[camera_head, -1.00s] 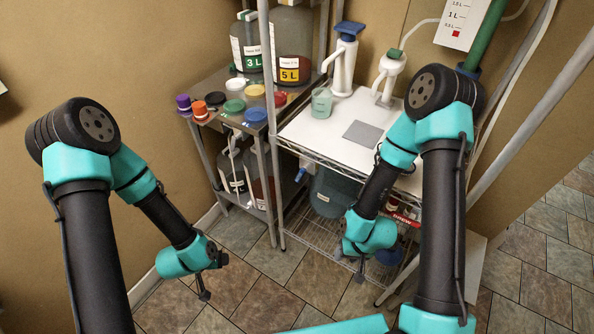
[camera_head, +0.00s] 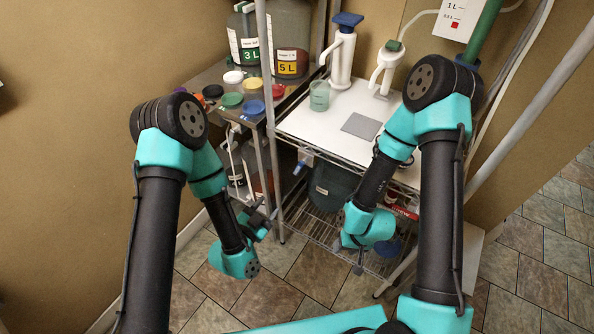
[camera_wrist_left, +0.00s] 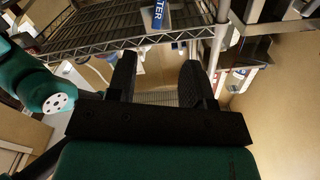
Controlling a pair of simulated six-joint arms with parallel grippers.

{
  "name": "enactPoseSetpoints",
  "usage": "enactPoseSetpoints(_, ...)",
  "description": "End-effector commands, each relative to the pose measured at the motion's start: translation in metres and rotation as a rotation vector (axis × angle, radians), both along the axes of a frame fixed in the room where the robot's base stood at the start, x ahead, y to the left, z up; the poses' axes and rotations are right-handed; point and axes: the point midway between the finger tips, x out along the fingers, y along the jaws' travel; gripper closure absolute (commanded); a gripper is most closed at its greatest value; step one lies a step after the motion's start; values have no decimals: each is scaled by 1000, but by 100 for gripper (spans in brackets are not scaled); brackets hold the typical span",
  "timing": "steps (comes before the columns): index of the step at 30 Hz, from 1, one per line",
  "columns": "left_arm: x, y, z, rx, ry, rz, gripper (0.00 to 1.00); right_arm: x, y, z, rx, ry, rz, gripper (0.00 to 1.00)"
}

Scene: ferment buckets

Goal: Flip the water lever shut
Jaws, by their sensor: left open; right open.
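The water lever (camera_head: 299,168) is a small blue handle on a pale fitting under the front left edge of the white-topped rack. In the left wrist view, a blue label (camera_wrist_left: 157,14) with the letters "TER" shows at the top, above the wire shelf edge; I cannot make out the lever clearly there. My left gripper (camera_head: 265,212) is open and empty, below and left of the lever, apart from it. In the left wrist view its two dark fingers (camera_wrist_left: 158,78) are spread with nothing between them. My right gripper (camera_head: 355,258) is open, low by the rack's lower shelf.
A steel post (camera_head: 268,140) of the rack stands near the lever. Above are the white worktop (camera_head: 325,130) and a steel side stand with colored lids and large bottles. A dark blue-green vessel (camera_head: 330,185) sits on the lower wire shelf. The floor in front is clear.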

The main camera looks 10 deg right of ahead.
Motion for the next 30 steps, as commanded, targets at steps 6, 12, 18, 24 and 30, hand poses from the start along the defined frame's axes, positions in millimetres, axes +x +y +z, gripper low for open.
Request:
enactPoseSetpoints(6,0,0,0,1,2,1,53,0,0,0,0,0,0,53)
enactPoseSetpoints(12,6,-5,0,2,1,0,53,0,0,0,0,0,0,53)
enactPoseSetpoints(18,25,-23,0,0,0,0,53,0,0,0,0,0,0,53)
enactPoseSetpoints(24,50,-45,0,1,0,-1,53,0,0,0,0,0,0,53)
enactPoseSetpoints(30,75,-68,0,1,1,-1,53,0,0,0,0,0,0,53)
